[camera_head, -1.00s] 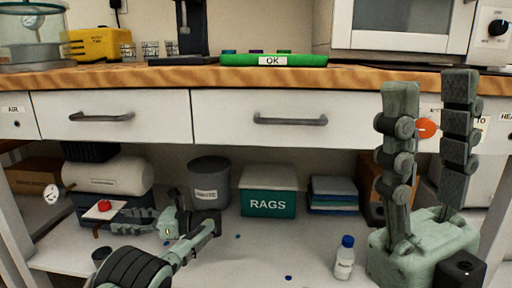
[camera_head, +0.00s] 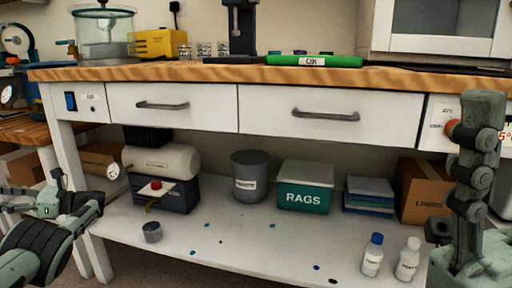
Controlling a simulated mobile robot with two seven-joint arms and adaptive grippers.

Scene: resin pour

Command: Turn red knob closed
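A red knob (camera_head: 156,185) sits on a small white plate at the front of the tank unit on the lower shelf. An orange-red round knob (camera_head: 451,127) shows on the white panel right of the drawers, partly hidden behind a finger of my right gripper (camera_head: 492,140). That gripper points up at the right edge, empty; its second finger is mostly cut off, but the fingers are apart. My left gripper (camera_head: 38,195) is at the left edge, left of the tank unit and clear of it. It looks open and empty, though partly cut off.
The tank unit (camera_head: 166,159) stands on the shelf (camera_head: 260,248) beside a grey bin (camera_head: 250,177), a RAGS box (camera_head: 305,190) and a cardboard box (camera_head: 420,190). A small grey can (camera_head: 151,232) and two bottles (camera_head: 373,255) stand nearer. The worktop edge (camera_head: 230,75) overhangs.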

